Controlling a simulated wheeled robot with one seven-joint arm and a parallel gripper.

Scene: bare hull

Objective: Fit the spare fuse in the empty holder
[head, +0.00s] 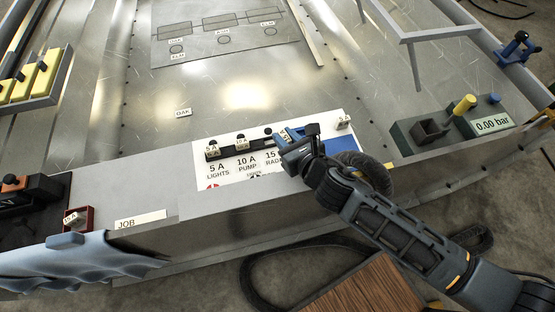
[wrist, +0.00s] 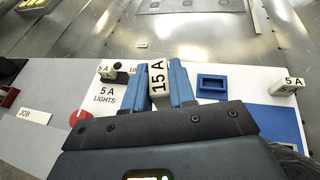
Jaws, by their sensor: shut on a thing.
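My gripper (head: 288,138) is shut on a white fuse marked 15 A (wrist: 158,77), between its blue fingers in the wrist view. The fuse stands roughly upright at the right part of the black fuse holder strip (head: 230,150), above the 15 A radio label (head: 272,156). The fingers hide its lower end, so I cannot tell whether it is in the holder or just above it. White fuses sit on the strip at the 5 A lights place (head: 212,151) and the 10 A pump place (head: 242,142).
Another white fuse, marked 5 A (wrist: 286,87), stands at the card's right end. A blue rectangular frame (wrist: 211,85) is right of my fingers. A red tray (head: 78,219) holding a white piece is far left. A gauge box (head: 490,122) stands right.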

